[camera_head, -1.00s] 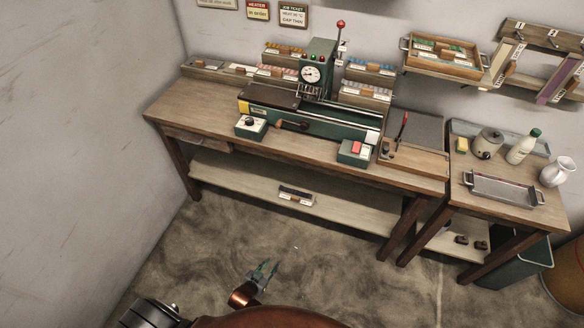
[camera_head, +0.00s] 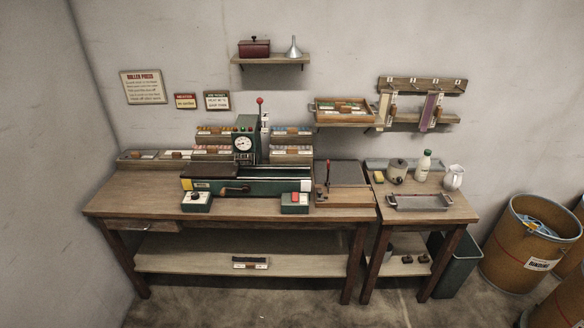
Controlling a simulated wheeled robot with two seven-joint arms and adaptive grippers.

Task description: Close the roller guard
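The green winding machine (camera_head: 262,186) stands on the long wooden bench, with a dial column (camera_head: 243,145) rising at its back and a red-knobbed lever (camera_head: 260,101) above. A dark flat panel (camera_head: 208,171) lies across the left part of its top; it may be the roller guard. The picture is too small to tell whether the guard is open or shut. A crank with a wooden handle (camera_head: 233,190) is on the machine's front. Neither of my grippers is in view.
A control box with a black knob (camera_head: 196,201) and one with a red button (camera_head: 295,202) stand before the machine. A side table (camera_head: 440,212) with a metal tray (camera_head: 418,203) is at the right. Cardboard drums (camera_head: 520,245) stand further right. The floor before the bench is clear.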

